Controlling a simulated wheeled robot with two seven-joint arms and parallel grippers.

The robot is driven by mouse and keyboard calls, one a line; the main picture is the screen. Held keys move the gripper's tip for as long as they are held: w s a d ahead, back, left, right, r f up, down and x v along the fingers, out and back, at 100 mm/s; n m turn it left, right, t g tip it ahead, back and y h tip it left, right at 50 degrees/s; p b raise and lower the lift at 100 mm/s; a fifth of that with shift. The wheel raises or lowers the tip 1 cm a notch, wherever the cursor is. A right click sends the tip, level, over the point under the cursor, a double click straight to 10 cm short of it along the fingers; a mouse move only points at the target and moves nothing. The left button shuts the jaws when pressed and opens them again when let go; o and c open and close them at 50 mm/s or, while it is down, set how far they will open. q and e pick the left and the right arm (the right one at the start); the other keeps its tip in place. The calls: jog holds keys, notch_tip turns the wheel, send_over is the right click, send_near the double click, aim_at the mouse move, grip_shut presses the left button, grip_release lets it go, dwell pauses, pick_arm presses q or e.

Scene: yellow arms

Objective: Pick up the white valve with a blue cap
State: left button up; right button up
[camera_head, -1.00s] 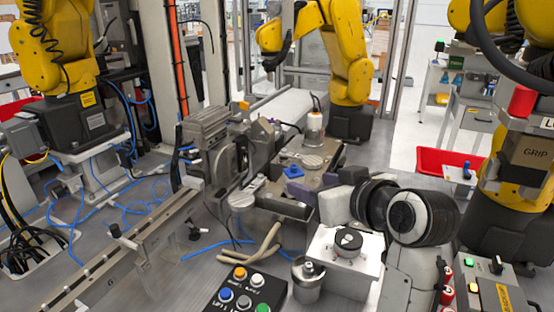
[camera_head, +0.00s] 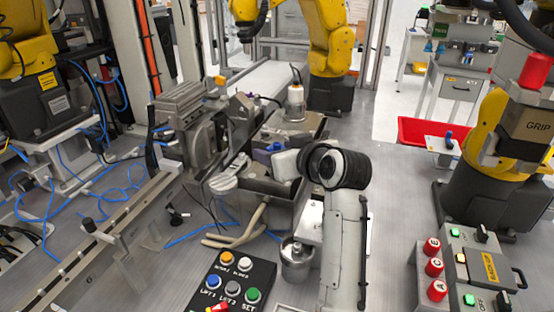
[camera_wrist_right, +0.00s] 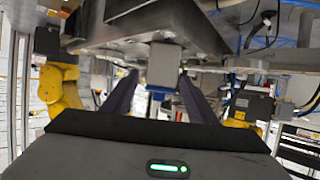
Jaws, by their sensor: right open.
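In the right wrist view, a pale grey-white block with a blue part below it, seemingly the valve (camera_wrist_right: 163,66) with its blue cap (camera_wrist_right: 158,92), shows between the two dark fingers of my right gripper (camera_wrist_right: 160,79). The fingers are apart, with gaps visible on both sides. In the head view, my right gripper (camera_head: 262,155) reaches left over the dark central fixture. A small blue-purple patch (camera_head: 274,147) shows there; I cannot tell whether it is the cap. My wrist and gripper body hide much of that spot. My left gripper is out of view.
A metal cup (camera_head: 296,262) stands beside my right forearm. A button box (camera_head: 263,272) lies in front. A control box with red knobs (camera_head: 480,270) is at right. A red tray (camera_head: 412,131) has a small white-and-blue item at its edge. A metal rail (camera_head: 75,275) runs at left.

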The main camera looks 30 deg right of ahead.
jog(key=c, duration=1.2)
